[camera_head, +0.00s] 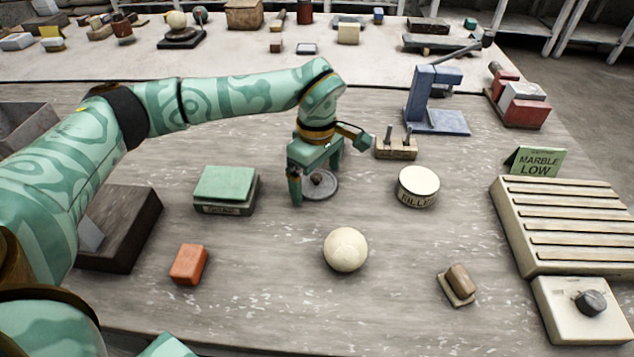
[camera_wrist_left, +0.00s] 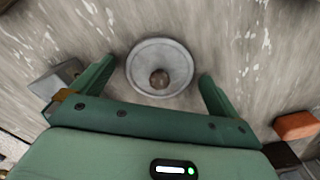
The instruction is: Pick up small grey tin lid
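The small grey tin lid (camera_head: 322,189) is a round grey disc with a brown knob in its middle. It lies flat on the grey table, under my left gripper. In the left wrist view the lid (camera_wrist_left: 146,78) sits between and slightly beyond the fingertips. My left gripper (camera_head: 314,180) points down, and its fingers (camera_wrist_left: 157,80) are spread wide with nothing held. In the head view the gripper partly hides the lid's far side. I cannot tell whether the fingers touch the lid. My right gripper is not in view.
A green-topped box (camera_head: 226,186) stands left of the lid, a round labelled tin (camera_head: 417,188) to its right. A pale sphere (camera_head: 346,250) and an orange block (camera_head: 188,264) lie nearer. A small block with pegs (camera_head: 396,149) stands behind. The front middle has free room.

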